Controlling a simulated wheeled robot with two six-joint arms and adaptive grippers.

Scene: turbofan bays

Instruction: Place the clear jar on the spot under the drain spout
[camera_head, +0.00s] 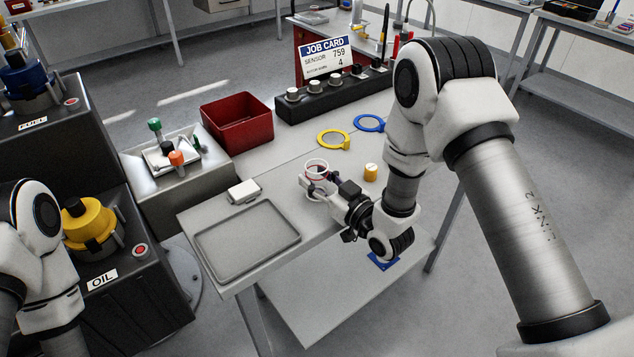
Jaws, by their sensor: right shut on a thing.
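The clear jar (316,167), with a reddish rim, is at the middle of the grey worktable (290,148). My right gripper (319,187) reaches in from the right and is shut on the jar. The gripper hides part of the jar's lower side, and I cannot tell whether its base touches the table. Links of my left arm show at the left edge, but its gripper is out of view. I cannot make out a drain spout or a marked spot below one.
A shallow grey tray (205,250), white block (244,191) and yellow cylinder (370,172) are near the jar. Behind are a red bin (238,138), black rack (320,101), yellow ring (334,139) and blue ring (369,123). The dark OIL unit (140,315) stands left.

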